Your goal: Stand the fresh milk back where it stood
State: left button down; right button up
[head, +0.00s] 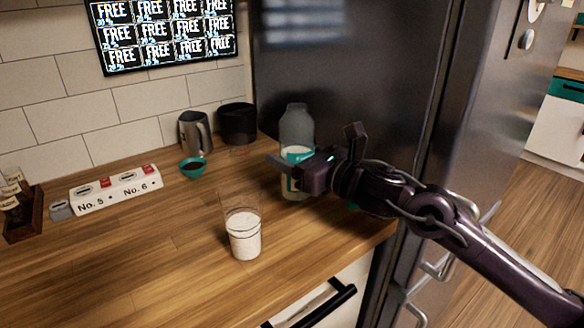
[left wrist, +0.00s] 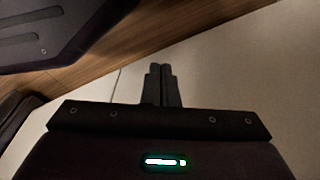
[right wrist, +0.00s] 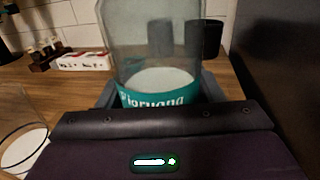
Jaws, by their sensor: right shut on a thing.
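The fresh milk is a clear bottle (head: 297,125) with a teal label, upright near the counter's right end by the fridge. My right gripper (head: 316,150) is shut on it around the label. In the right wrist view the bottle (right wrist: 160,45) stands between the two fingers, its label just above the gripper body, with milk inside. The bottle's lower part is partly hidden by the gripper, and I cannot tell whether its base touches the counter. My left gripper (left wrist: 162,84) shows only in the left wrist view, its fingers together and empty.
A glass of milk (head: 243,235) stands in front on the wooden counter (head: 150,260). A steel pitcher (head: 195,132), a black canister (head: 238,123) and a teal cup (head: 193,168) stand behind. A labelled white box (head: 117,190) lies left. The dark fridge (head: 350,80) bounds the right.

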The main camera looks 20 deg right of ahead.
notch_tip(320, 180, down, 2)
jog(key=shift+f, duration=0.25)
pick_arm(q)
jog(key=shift+w+r, duration=0.2)
jog(key=shift+w, duration=0.15)
jog(key=shift+s+f, duration=0.1)
pick_arm(e)
jog(key=shift+f, duration=0.1)
